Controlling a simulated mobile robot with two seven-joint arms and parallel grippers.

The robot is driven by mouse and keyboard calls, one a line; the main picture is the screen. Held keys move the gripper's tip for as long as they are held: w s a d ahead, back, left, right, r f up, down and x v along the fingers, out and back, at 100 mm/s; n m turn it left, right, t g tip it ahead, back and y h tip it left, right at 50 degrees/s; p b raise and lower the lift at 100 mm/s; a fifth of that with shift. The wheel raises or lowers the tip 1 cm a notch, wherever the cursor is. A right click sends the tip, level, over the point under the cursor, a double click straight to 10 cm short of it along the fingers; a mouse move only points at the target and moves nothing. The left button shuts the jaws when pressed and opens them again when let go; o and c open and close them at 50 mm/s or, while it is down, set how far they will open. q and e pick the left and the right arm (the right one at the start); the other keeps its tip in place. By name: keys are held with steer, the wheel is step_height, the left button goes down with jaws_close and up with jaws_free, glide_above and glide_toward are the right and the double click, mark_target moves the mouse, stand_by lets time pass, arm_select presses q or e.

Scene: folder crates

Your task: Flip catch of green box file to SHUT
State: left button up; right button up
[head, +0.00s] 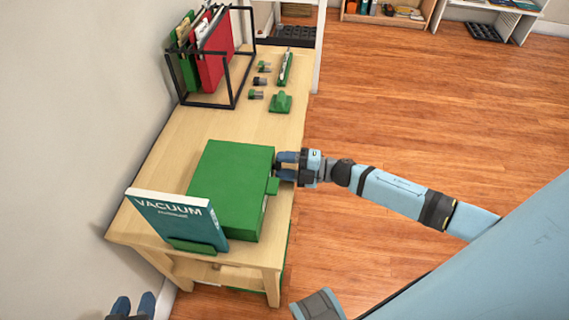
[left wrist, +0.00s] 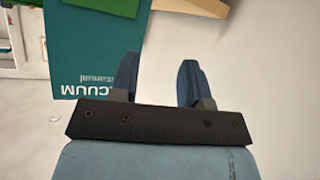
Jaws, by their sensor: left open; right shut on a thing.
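The green box file (head: 235,180) lies flat on the wooden table, lid down as far as I can see. A small green tab (head: 272,186) sticks out from its right side; I cannot tell whether this is the catch. My right gripper (head: 280,165) is at the right edge of the box file, just beyond the tab, shut on a part of the box file that its fingers hide. My left gripper (head: 133,307) is open and empty at the bottom left, off the table; its two fingers also show apart in the left wrist view (left wrist: 157,78).
A teal book (head: 180,215) marked VACUUM stands on a green holder (head: 193,246) at the near end of the table (head: 185,135). A black wire rack (head: 233,95) with folders, a green stapler-like object (head: 285,68) and small items are at the far end.

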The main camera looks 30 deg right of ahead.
arm_select(q)
steer(key=shift+w+r, duration=0.15)
steer(key=shift+r, duration=0.1)
arm_select(e)
steer(key=shift+s+n, duration=0.1)
steer(key=shift+n, duration=0.5)
arm_select(q)
steer(key=shift+w+d+r, duration=0.1)
steer(key=shift+d+r, duration=0.05)
steer(key=shift+r, duration=0.05)
arm_select(e)
steer(key=shift+a, duration=0.1)
steer(key=o, duration=0.9)
arm_select(q)
steer(key=shift+f, duration=0.1)
steer(key=shift+s+a+f+g+p, duration=0.3)
steer(key=shift+s+a+f+p, duration=0.1)
steer(key=shift+f+p, duration=0.25)
arm_select(e)
steer(key=v, duration=1.4)
